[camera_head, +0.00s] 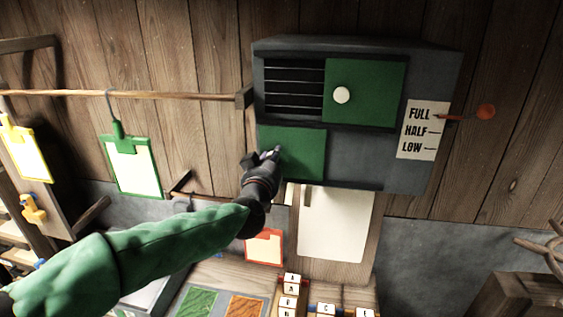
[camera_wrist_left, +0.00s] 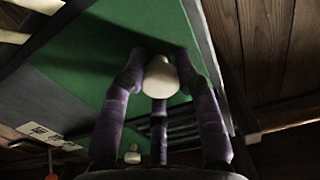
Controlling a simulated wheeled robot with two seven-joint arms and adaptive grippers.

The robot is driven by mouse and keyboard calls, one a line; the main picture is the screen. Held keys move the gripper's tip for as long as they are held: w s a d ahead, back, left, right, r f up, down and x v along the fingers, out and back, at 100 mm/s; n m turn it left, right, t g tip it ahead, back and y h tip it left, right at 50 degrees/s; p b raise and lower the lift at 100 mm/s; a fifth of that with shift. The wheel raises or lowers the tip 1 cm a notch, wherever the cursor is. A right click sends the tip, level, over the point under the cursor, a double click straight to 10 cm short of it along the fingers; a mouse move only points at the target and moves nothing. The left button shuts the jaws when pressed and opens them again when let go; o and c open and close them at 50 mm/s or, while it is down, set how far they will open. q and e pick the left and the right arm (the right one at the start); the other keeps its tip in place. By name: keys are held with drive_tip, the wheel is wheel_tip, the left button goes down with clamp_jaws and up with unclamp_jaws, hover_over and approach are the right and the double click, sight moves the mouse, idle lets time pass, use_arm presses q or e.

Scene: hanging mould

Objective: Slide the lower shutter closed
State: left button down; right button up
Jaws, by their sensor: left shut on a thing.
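The lower shutter (camera_head: 308,152) is a green panel at the left end of the grey box's lower row. No slats show in that row. My left gripper (camera_head: 271,153) is at the panel's left part. In the left wrist view its purple fingers (camera_wrist_left: 162,85) are closed around the shutter's white round knob (camera_wrist_left: 160,77), with the green panel (camera_wrist_left: 95,60) behind. In the head view the fingers hide this knob. My right gripper is not in view.
The upper green shutter (camera_head: 378,95) with a white knob (camera_head: 341,95) sits right of open dark slats (camera_head: 293,88). A FULL/HALF/LOW label (camera_head: 421,130) and a red-tipped lever (camera_head: 485,112) are at the right. A wooden rod (camera_head: 150,95) meets the box's left side.

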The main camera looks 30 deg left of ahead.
use_arm(q)
drive_tip(key=shift+s+a+r, duration=0.1)
drive_tip(key=shift+a+r, duration=0.15)
drive_tip(key=shift+r, duration=0.35)
drive_tip(key=c, duration=1)
unclamp_jaws()
drive_tip(key=shift+o, duration=0.5)
drive_tip(key=shift+a+f, duration=0.1)
drive_tip(key=shift+f, duration=0.15)
drive_tip(key=shift+f, duration=0.1)
drive_tip(key=shift+s+d, duration=0.15)
drive_tip(key=shift+d, duration=0.05)
drive_tip(key=v, duration=1.1)
drive_tip(key=shift+s, duration=0.35)
